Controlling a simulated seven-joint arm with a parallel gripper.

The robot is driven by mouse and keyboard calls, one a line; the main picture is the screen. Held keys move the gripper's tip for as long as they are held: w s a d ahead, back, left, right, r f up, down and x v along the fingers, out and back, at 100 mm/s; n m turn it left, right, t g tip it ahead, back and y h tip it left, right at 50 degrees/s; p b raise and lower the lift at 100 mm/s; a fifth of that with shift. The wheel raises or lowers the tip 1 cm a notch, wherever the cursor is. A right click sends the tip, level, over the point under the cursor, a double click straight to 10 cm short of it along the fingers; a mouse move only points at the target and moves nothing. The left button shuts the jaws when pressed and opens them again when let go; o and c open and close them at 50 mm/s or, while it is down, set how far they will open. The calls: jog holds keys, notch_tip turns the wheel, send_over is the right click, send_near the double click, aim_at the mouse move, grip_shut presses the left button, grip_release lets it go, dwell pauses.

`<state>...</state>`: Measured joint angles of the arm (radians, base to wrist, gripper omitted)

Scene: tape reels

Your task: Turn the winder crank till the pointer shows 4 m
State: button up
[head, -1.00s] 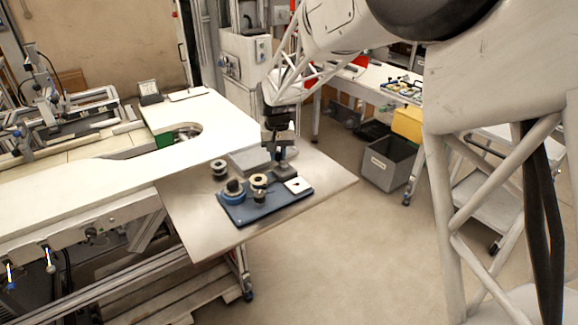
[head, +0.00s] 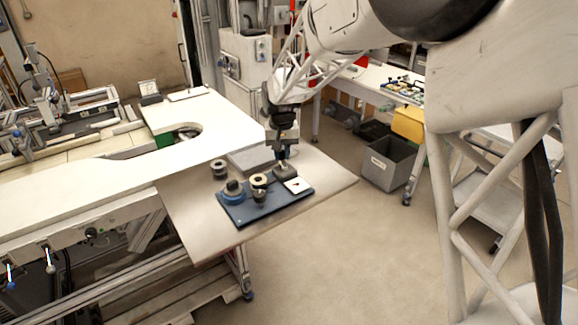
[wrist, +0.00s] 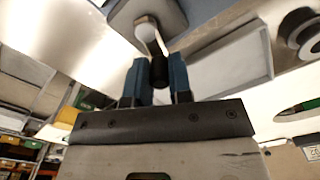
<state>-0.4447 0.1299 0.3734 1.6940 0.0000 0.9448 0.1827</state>
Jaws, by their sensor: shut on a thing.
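The winder (head: 286,172) stands at the back right of a dark blue board (head: 240,214) on the table. A white square plate (head: 298,186) lies beside it on the board; any pointer or marks are too small to read. In the wrist view the crank's dark handle (wrist: 159,72) stands between the two blue fingers of my gripper (wrist: 159,82), which is shut on it. A pale crank arm (wrist: 152,38) runs from the handle to a round hub. In the head view my gripper (head: 282,154) is above the winder.
Reels stand at the left: one on the table (head: 219,168), one on a blue base (head: 233,188), and a pale one (head: 259,180) on the board. A grey flat box (head: 250,159) lies behind the board. The table's front right (head: 335,182) is clear.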

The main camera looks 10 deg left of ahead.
jog(key=shift+d, duration=0.1)
jog(key=shift+w+d, duration=0.2)
jog(key=shift+d, duration=0.4)
jog(key=shift+d, duration=0.1)
jog(key=shift+s+d, duration=0.15)
jog(key=shift+d, duration=0.55)
dwell(0.3)
jog(key=shift+s+d, duration=0.45)
